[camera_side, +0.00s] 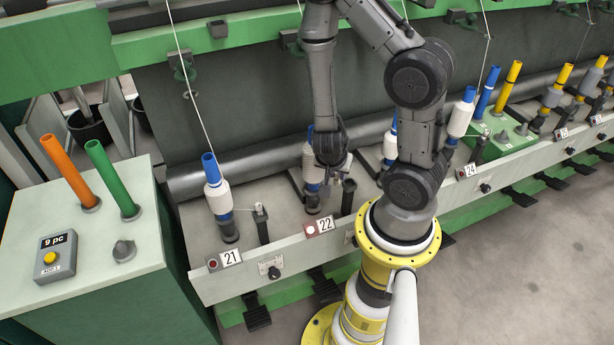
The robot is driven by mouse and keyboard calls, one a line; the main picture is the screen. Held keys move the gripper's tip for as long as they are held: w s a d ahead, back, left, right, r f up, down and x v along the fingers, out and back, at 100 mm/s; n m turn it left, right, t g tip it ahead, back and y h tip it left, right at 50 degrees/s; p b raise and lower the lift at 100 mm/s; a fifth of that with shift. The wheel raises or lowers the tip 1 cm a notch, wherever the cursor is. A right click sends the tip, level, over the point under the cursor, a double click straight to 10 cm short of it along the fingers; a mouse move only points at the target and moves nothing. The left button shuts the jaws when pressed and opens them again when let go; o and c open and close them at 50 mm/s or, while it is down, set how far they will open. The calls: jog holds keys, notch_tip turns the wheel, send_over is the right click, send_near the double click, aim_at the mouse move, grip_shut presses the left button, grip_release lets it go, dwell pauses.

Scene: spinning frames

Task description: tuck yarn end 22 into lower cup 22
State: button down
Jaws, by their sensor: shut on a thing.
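My gripper (334,176) points down at station 22, just right of its white yarn bobbin (311,174) on a blue tube. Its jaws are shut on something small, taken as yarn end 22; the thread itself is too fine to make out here. A dark upright post (348,196) stands just right of and below the jaws, apart from them as far as I can tell. The number 22 plate (325,225) is on the rail in front. Which part is lower cup 22 is not clear; the dark foot (312,205) under the bobbin shows.
Station 21 has a bobbin (218,197) with thread running up and a dark post (263,228). A green cabinet (90,245) with an orange tube (70,172) and a green tube (113,178) stands left. My arm hides part of the stations on the right.

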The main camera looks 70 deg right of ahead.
jog(key=shift+m+g, duration=0.5)
jog(key=shift+m, duration=0.2)
jog(key=s+d, duration=0.1)
jog(key=d, duration=0.1)
jog(key=s+d+r, duration=0.1)
jog(key=shift+s+d, duration=0.35)
jog(key=shift+d, duration=0.05)
jog(key=shift+f, duration=2)
jog(key=c, duration=0.7)
grip_release()
jog(key=shift+v, duration=6.85)
